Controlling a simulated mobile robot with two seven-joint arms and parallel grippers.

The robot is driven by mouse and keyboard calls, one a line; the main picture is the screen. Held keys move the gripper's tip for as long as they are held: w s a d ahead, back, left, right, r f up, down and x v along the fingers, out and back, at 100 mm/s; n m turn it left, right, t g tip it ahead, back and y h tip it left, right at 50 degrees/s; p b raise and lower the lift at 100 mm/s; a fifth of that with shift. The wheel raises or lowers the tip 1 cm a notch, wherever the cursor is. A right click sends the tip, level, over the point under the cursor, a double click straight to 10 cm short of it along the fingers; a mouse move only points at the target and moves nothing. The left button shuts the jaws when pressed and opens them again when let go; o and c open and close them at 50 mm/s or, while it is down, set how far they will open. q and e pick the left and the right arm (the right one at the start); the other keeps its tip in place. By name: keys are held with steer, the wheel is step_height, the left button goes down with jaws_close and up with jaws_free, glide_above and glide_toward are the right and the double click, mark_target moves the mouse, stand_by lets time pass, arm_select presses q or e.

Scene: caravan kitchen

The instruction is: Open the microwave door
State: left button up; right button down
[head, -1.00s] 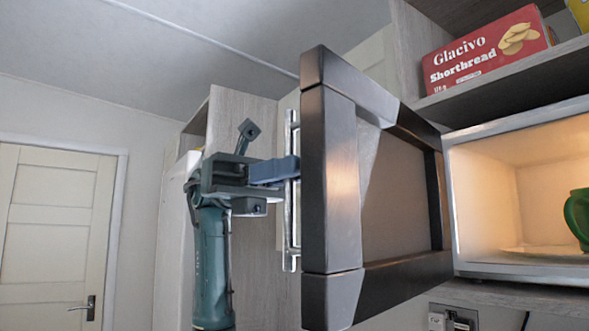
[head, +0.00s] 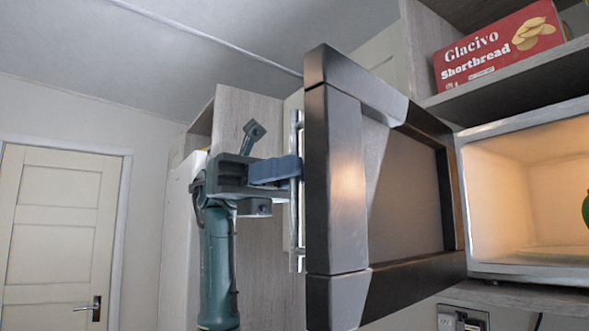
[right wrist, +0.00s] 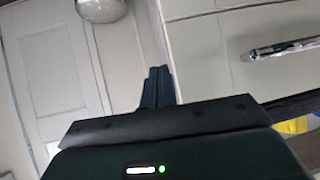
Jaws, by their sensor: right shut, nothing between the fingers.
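The microwave door (head: 337,180), a dark metallic frame around a grey panel, stands wide open in the head view, swung out from the lit microwave (head: 525,208) at the right. Its slim vertical handle (head: 297,225) is on the door's left side. My left gripper (head: 278,171) has its blue fingers at the middle of the handle and appears shut on it; the fingers hide part of the bar. My right gripper (right wrist: 157,87) shows in the right wrist view, fingers together and empty, away from the microwave.
A red shortbread box (head: 498,47) sits on the shelf above the microwave. A green object (head: 586,210) shows partly inside the microwave. A socket (head: 462,318) is below it. A cream room door (head: 60,235) is at the far left. A drawer handle (right wrist: 284,47) is near my right gripper.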

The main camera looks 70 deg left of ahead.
arm_select(q)
steer(key=p+v, duration=0.1)
steer(key=v, duration=1.2)
steer(key=shift+p, duration=0.4)
